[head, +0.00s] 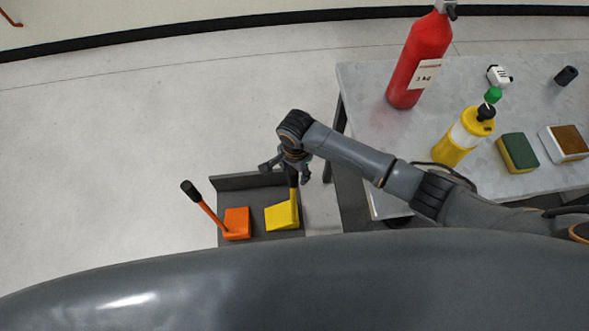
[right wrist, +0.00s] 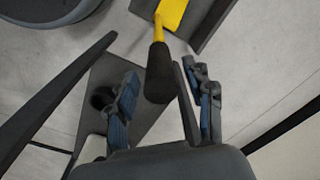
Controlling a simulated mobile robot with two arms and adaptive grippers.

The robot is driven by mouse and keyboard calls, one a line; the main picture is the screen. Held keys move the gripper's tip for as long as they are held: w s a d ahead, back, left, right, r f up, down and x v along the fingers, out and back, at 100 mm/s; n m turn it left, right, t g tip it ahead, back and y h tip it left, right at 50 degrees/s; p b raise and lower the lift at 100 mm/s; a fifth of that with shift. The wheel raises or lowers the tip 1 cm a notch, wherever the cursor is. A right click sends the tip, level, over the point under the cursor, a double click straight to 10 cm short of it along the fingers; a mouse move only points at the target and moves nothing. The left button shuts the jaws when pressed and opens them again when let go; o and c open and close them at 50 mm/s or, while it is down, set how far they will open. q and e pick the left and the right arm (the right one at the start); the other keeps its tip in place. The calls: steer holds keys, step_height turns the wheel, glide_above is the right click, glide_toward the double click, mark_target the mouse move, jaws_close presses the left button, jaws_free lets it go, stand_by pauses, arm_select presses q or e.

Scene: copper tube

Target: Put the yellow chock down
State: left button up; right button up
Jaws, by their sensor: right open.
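The yellow chock (head: 282,217) sits on a dark grey tray (head: 232,183), with its handle pointing up. In the right wrist view its yellow part (right wrist: 171,12) is at the top edge, and its black handle grip (right wrist: 158,78) lies between my fingers. My right gripper (head: 290,168) is above the chock, at the top of the handle. Its two fingers stand apart on either side of the grip in the right wrist view (right wrist: 162,78), with gaps visible. My left gripper is not in view.
An orange chock (head: 236,221) with a tilted handle is on the tray, left of the yellow one. The grey table (head: 372,150) to the right bears a red extinguisher (head: 420,58), a yellow bottle (head: 463,135), a sponge (head: 517,152) and other items. Floor on the left is clear.

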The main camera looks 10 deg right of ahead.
step_height(320, 180, up, 12)
steer(key=shift+r+p, duration=0.15)
steer(key=shift+p, duration=0.95)
steer(key=shift+s, duration=0.15)
